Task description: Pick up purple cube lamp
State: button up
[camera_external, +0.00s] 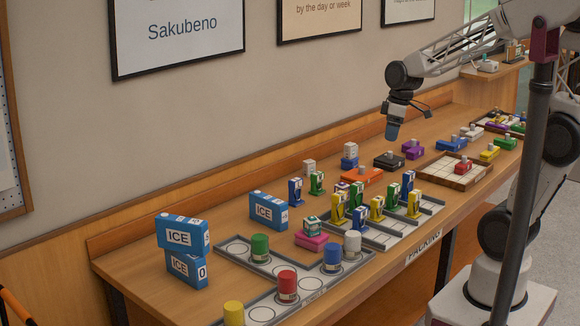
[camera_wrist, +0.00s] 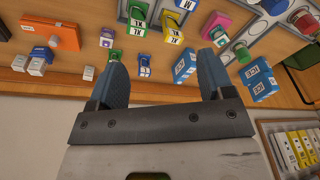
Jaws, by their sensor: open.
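A purple block-shaped item (camera_external: 412,150) with a pale knob on top stands on the wooden counter, near the middle of its length in the external view. Another purple item (camera_external: 496,126) lies farther along, in a tray at the far right. I cannot tell which one is the purple cube lamp. My gripper (camera_external: 392,132) hangs above the counter, up and to the left of the nearer purple item in the picture, and apart from it. In the wrist view my gripper (camera_wrist: 163,62) has its two fingers spread with nothing between them.
A black item (camera_external: 389,161) and an orange item (camera_external: 364,175) stand near the nearer purple one. A wooden tray (camera_external: 434,178) lies to its right. Yellow, green and blue items crowd the grey racks. Blue ICE boxes (camera_external: 268,211) stand nearer the camera. The wall runs behind.

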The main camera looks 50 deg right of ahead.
jog(key=w+d+f+n+y, duration=0.1)
jog(key=w+d+f+n, duration=0.15)
jog(key=w+f, duration=0.35)
jog(key=w+d+f+n+y, duration=0.1)
jog(key=w+d+f+n, duration=0.2)
jog(key=w, duration=0.5)
jog(key=n+g+y, duration=0.1)
jog(key=n, duration=0.4)
send_near(342, 189)
notch_tip(342, 189, down, 3)
jog(key=w+d, duration=0.1)
jog(key=shift+w+d+f, duration=0.2)
jog(key=shift+w+d, duration=0.05)
jog(key=shift+w, duration=0.1)
jog(key=shift+x, duration=1.3)
jog(key=shift+a, duration=0.1)
jog(key=shift+x, duration=2.6)
jog(key=shift+r, duration=0.1)
jog(key=c, duration=1)
